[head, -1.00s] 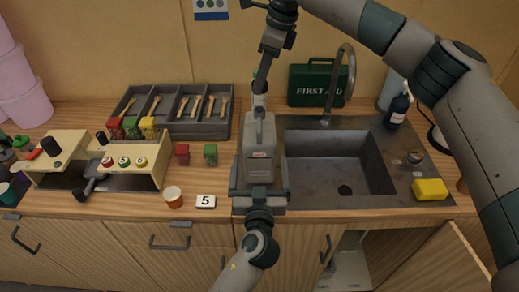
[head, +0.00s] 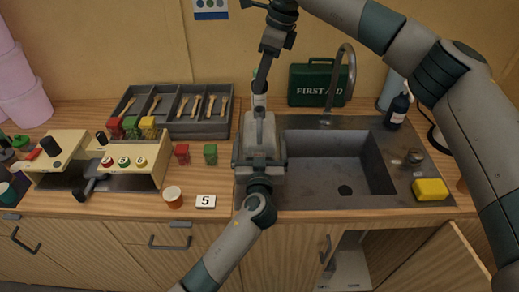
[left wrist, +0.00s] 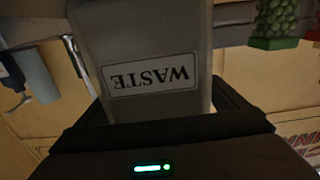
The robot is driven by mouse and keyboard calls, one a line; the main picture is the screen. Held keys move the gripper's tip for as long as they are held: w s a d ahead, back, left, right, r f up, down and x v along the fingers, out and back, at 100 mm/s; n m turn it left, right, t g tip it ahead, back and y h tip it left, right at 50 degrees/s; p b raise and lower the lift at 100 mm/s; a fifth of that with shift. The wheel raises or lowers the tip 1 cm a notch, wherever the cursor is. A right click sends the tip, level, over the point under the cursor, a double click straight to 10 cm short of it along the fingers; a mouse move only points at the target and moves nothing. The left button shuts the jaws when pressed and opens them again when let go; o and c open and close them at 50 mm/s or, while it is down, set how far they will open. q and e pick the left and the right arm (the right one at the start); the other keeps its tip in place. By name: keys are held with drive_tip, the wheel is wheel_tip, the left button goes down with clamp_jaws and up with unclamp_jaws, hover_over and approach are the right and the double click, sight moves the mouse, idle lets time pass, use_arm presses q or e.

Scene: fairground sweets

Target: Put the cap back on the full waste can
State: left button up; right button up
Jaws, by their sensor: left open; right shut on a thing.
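The grey waste can (head: 261,128) stands upright at the left edge of the sink. Its label reading WASTE (left wrist: 150,75) shows upside down in the left wrist view. My left gripper (head: 260,158) is open at the can's front, its fingers either side of the can's body; I cannot tell whether they touch it. My right gripper (head: 261,88) comes down from above, just over the can's top. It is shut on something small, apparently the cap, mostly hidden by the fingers. A pale object with a green band (head: 259,102) shows just below the fingertips, behind the can's top.
The sink basin (head: 345,170) lies right of the can, with a tap (head: 346,80) and a green first aid case (head: 316,84) behind.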

use_arm(q)
drive_tip(key=shift+c, duration=0.7)
drive_tip(key=c, duration=1.5)
drive_tip(key=shift+o, duration=0.2)
use_arm(e)
hover_over(259, 109)
drive_tip(key=shift+d+f, duration=0.2)
drive_tip(key=shift+f, duration=1.05)
drive_tip(key=shift+d+f, duration=0.15)
drive_tip(key=shift+f, duration=1.1)
drive_tip(key=shift+f, duration=0.85)
drive_tip(key=shift+f, duration=0.55)
use_arm(q)
drive_tip(key=c, duration=0.6)
drive_tip(key=shift+o, duration=0.2)
